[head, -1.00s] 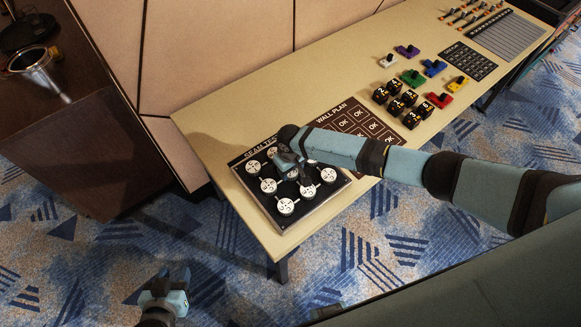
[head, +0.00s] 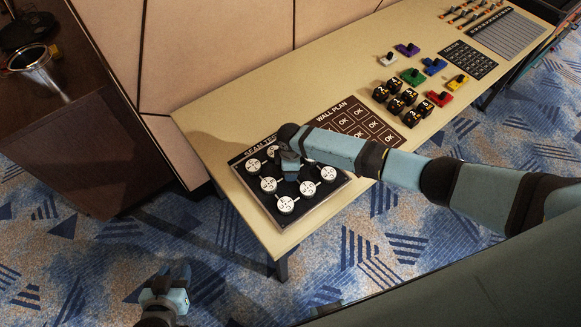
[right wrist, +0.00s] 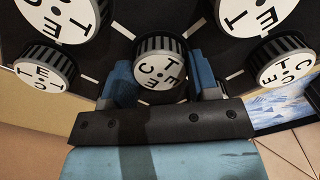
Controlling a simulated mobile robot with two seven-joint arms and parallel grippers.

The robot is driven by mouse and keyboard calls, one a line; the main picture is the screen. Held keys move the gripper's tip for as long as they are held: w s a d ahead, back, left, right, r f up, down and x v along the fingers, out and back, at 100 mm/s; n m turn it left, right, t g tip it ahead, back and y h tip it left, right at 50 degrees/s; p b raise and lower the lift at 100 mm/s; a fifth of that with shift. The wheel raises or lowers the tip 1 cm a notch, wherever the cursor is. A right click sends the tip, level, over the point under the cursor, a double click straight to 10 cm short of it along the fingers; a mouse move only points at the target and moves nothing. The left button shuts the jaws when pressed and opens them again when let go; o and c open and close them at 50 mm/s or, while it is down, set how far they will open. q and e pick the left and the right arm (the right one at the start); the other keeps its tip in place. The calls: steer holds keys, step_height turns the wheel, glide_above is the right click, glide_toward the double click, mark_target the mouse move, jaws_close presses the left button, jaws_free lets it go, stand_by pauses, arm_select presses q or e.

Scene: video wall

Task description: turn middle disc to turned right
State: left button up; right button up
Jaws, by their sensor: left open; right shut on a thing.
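The black seam-test panel (head: 250,181) lies on the near left end of the desk and carries several round white lettered discs. My right gripper (head: 289,177) comes down over the panel's middle and hides the disc under it. In the right wrist view, its blue fingers stand on both sides of a disc (right wrist: 160,64) with a ribbed dark rim and are shut on it. That disc's lettered face sits tilted. Other discs (right wrist: 48,68) stand beside it, clear of the fingers. My left gripper (head: 170,281) is open and empty, low over the carpet.
The wall plan card (head: 352,122), black number blocks (head: 395,95) and coloured switches (head: 435,67) lie farther right on the desk (head: 210,120). A partition wall (head: 220,50) stands behind. A dark cabinet (head: 65,150) with a metal cup is at left.

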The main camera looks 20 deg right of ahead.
steer(key=n, duration=0.3)
steer(key=shift+n, duration=0.4)
steer(key=n+b, duration=0.1)
steer(key=n, duration=0.3)
steer(key=shift+n, duration=0.3)
steer(key=n+b, duration=0.1)
steer(key=n, duration=0.3)
steer(key=shift+n+b, duration=0.65)
steer(key=shift+n, duration=1.15)
steer(key=o, duration=0.9)
